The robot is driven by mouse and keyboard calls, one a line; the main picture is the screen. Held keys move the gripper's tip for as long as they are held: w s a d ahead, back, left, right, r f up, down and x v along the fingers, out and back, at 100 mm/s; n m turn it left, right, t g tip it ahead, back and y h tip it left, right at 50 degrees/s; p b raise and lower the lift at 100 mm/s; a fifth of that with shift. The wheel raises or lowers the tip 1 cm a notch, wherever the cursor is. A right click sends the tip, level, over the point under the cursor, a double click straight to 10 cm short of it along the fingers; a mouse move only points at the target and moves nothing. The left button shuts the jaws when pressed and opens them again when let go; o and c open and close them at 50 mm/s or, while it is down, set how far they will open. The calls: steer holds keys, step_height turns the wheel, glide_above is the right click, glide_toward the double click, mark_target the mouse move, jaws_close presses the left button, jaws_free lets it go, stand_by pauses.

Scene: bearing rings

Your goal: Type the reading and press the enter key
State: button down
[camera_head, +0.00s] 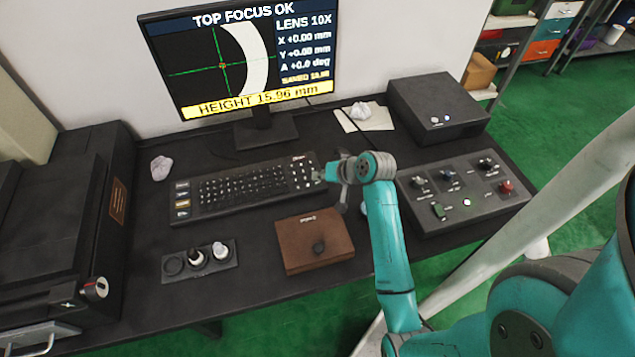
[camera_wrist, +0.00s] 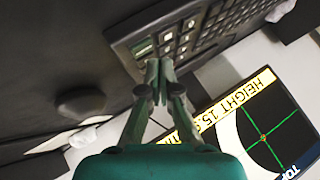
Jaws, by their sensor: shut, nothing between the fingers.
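The monitor (camera_head: 265,65) shows "TOP FOCUS OK" and a yellow bar reading "HEIGHT 15.96 mm". A small line above the bar seems to read "SAVED 15.96". The black keyboard (camera_head: 240,188) lies in front of it, with a number pad at its right end. My gripper (camera_head: 322,174) is at the right end of the keyboard, by the number pad. In the wrist view my gripper (camera_wrist: 158,68) has its fingertips together and empty, over or at the edge of the keyboard (camera_wrist: 185,35). I cannot tell whether they touch a key. The monitor also shows there, tilted (camera_wrist: 262,130).
A control box with knobs (camera_head: 460,195) stands right of my arm. A brown case (camera_head: 313,241) lies in front of the keyboard, with a small holder tray (camera_head: 200,260) to its left. A dark box (camera_head: 437,107) is behind, right. Crumpled cloth (camera_head: 161,167) lies left.

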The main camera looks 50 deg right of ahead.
mark_target(319, 184)
steer(key=shift+r, duration=2.5)
